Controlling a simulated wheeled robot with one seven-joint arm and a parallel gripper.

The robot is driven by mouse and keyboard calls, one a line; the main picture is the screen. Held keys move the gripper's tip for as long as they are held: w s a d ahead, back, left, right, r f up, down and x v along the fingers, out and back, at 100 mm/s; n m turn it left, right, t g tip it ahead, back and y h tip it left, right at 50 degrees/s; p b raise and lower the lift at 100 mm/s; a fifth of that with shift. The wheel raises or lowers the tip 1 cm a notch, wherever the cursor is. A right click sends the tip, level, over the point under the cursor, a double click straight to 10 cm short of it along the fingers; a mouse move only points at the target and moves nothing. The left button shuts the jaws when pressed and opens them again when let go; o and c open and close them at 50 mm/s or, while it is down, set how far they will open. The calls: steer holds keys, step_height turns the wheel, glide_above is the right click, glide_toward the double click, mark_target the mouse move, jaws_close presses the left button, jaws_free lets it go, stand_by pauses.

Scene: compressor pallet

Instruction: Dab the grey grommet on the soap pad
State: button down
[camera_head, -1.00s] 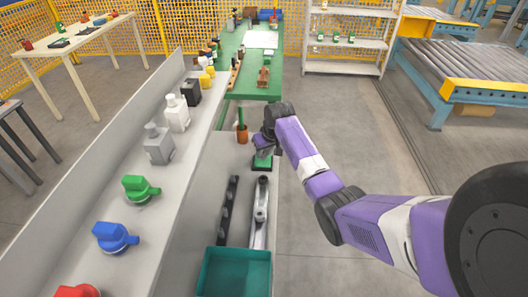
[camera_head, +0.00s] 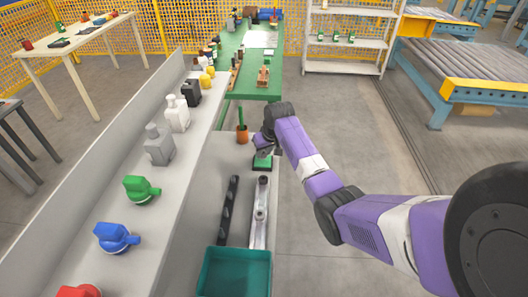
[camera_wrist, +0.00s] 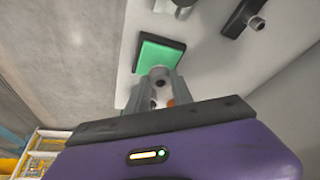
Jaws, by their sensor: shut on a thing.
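The soap pad (camera_head: 262,162) is a green square in a dark frame on the grey bench, and it also shows in the wrist view (camera_wrist: 152,53). My gripper (camera_head: 263,150) is right over the pad, pointing down. In the wrist view its two fingers (camera_wrist: 159,86) are closed on the grey grommet (camera_wrist: 158,73), a small round piece with a dark hole. The grommet overlaps the pad's near edge in that view. I cannot tell whether it touches the pad or hangs just above it. In the head view the grommet is too small to make out clearly.
A brown cup (camera_head: 242,134) with a green handle stands just left of my gripper. A black rail (camera_head: 228,211), a silver metal part (camera_head: 259,214) and a teal bin (camera_head: 235,271) lie nearer. A ledge (camera_head: 127,222) with bottles and coloured knobs runs along the left.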

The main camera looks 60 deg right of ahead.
steer(key=shift+r+p, duration=1.75)
steer(key=shift+r, duration=0.35)
steer(key=shift+r+p, duration=0.3)
steer(key=shift+r, duration=0.75)
steer(key=shift+f, duration=0.1)
